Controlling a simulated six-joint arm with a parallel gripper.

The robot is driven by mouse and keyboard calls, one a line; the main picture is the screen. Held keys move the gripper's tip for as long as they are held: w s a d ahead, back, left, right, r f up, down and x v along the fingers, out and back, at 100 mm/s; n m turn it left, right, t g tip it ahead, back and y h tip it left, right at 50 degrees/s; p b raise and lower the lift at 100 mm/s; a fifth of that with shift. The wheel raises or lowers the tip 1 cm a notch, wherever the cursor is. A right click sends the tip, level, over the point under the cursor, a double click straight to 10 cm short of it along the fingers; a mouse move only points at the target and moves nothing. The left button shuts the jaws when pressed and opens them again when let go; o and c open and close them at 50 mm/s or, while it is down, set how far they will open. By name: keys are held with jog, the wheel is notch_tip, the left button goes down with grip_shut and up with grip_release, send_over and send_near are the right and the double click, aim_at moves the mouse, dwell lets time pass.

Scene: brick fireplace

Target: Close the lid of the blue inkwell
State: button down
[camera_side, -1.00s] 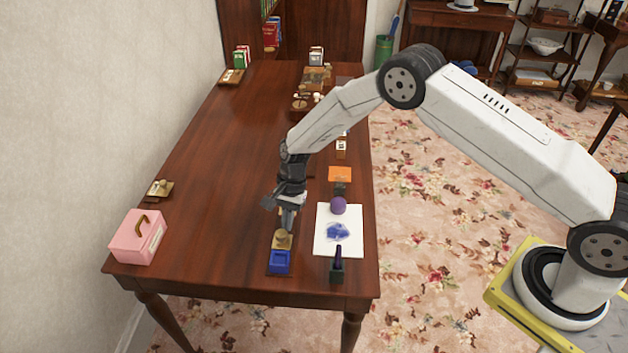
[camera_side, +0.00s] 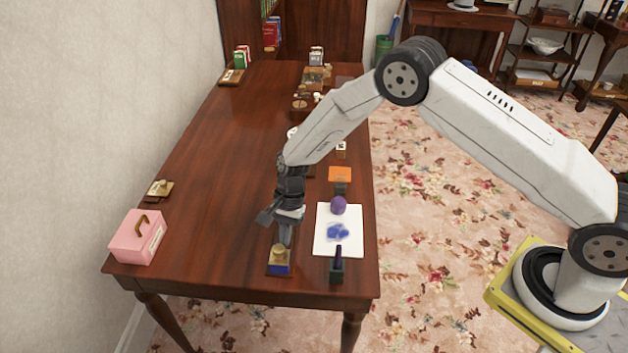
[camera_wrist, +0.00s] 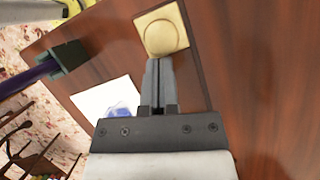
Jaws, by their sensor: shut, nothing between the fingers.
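The blue inkwell (camera_side: 279,268) stands on a dark base near the front edge of the table. Its brass lid (camera_side: 279,252) now lies over the top of the blue body. In the wrist view the lid (camera_wrist: 163,32) shows as a square brass plate with a round raised middle, and it hides the blue body. My gripper (camera_side: 285,240) is shut and empty, its fingertips at the lid's rear edge. In the wrist view the closed fingertips (camera_wrist: 158,62) reach the lid's near edge; I cannot tell whether they touch it.
A dark pen stand (camera_side: 337,268) with a purple pen is near the front edge. A pink box (camera_side: 138,237) stands at left.

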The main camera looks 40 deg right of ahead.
jog(key=w+d, duration=0.2)
jog(key=d, duration=0.1)
jog(key=shift+d, duration=0.25)
jog(key=v, duration=1)
jog(key=s+d+r+n+t+h, duration=0.1)
jog(key=s+d+r+n, duration=0.2)
jog(key=s, duration=0.4)
jog(key=s+d+r+n+t+h, duration=0.1)
jog(key=s+d+r+n+t, duration=0.1)
jog(key=s+n, duration=0.3)
jog(key=s+d+r+n+t+h, duration=0.1)
jog(key=s+d+r+n, duration=0.3)
jog(key=s, duration=0.7)
jog(key=shift+d+r+t+h, duration=0.4)
jog(key=shift+d+r, duration=0.05)
jog(key=shift+r, duration=0.1)
